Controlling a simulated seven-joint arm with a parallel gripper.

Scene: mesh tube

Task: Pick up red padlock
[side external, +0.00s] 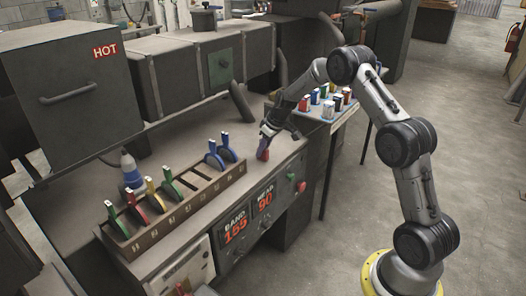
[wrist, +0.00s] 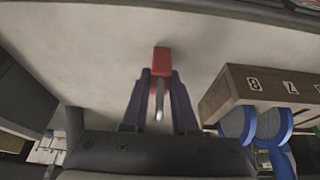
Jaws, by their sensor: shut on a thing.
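The red padlock (side external: 263,154) is at the bench top near its front edge, to the right of the slotted rack. In the wrist view the red body (wrist: 161,61) points away from me, and its metal shackle (wrist: 159,98) lies between the fingers. My gripper (side external: 267,138) points down and is shut on the padlock. In the wrist view the two dark fingers (wrist: 161,84) flank it. I cannot tell whether the padlock touches the bench or hangs just above it.
A wooden rack (side external: 184,217) with several coloured upright pieces stands to the left; its numbered side (wrist: 262,84) is close on the right in the wrist view. A side table (side external: 330,112) holds several coloured items. A dark box marked HOT (side external: 75,90) stands behind.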

